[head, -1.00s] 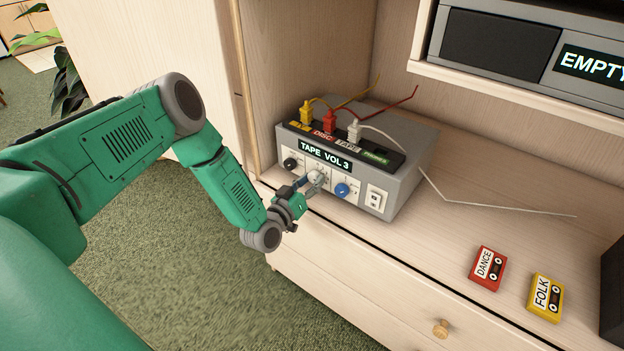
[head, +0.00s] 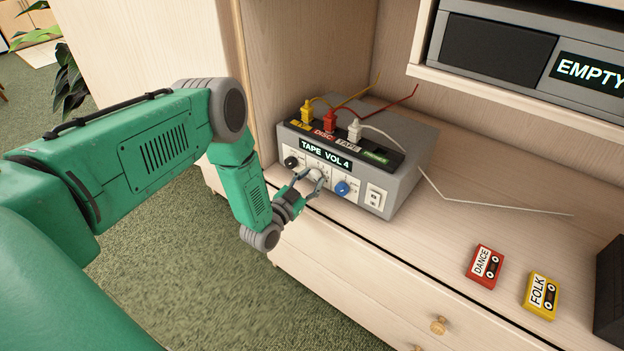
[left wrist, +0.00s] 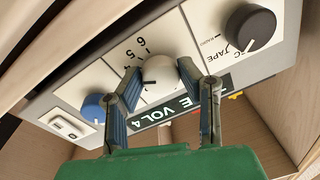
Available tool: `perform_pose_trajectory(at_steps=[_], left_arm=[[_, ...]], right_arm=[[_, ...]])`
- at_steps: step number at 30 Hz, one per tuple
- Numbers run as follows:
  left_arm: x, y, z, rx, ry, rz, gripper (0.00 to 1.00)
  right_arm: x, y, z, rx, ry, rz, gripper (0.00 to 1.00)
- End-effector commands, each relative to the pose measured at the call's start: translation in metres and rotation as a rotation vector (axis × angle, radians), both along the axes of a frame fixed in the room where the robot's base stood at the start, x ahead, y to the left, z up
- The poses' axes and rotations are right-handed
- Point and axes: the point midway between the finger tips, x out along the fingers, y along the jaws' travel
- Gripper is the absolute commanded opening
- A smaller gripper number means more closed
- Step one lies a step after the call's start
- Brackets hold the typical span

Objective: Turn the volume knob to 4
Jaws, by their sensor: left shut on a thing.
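A grey amplifier box (head: 408,184) stands on the wooden shelf. Its display (head: 326,155) reads "TAPE VOL 4". The white volume knob (head: 316,174) is in the middle of its front panel; in the left wrist view the knob (left wrist: 160,72) sits between my fingers, with printed numbers beside it. My left gripper (head: 307,181) has its fingers on both sides of the knob and is shut on it; it also shows in the left wrist view (left wrist: 164,85). My right gripper is not in view.
A black knob (head: 291,162) and a blue knob (head: 342,188) flank the white one, with a switch (head: 375,197) further right. Plugs and cables rise from the top. Red (head: 484,266) and yellow (head: 541,295) cassettes lie on the shelf at right.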

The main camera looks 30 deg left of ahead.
Motion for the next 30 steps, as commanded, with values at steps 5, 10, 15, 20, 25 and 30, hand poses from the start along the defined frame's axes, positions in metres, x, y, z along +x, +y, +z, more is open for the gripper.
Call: perform_pose_trajectory(at_steps=[5, 10, 15, 20, 25, 30], left_arm=[[0.001, 0.001, 0.002, 0.012, -0.007, 0.003, 0.03], [0.001, 0.001, 0.002, 0.011, -0.007, 0.003, 0.03], [0.001, 0.001, 0.002, 0.011, -0.006, 0.002, 0.5], [0.001, 0.001, 0.001, 0.01, -0.004, 0.001, 0.52], [0.0, 0.0, 0.0, 0.009, -0.001, 0.0, 0.52], [-0.016, 0.001, -0.002, 0.008, 0.002, -0.001, 0.52]], right_arm=[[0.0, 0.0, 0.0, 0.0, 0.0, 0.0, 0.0], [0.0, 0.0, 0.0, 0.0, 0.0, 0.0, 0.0], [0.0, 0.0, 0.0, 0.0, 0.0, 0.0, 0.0], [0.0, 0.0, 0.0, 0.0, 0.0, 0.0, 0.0], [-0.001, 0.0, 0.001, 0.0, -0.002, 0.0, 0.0], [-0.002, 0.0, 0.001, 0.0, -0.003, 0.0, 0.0]])
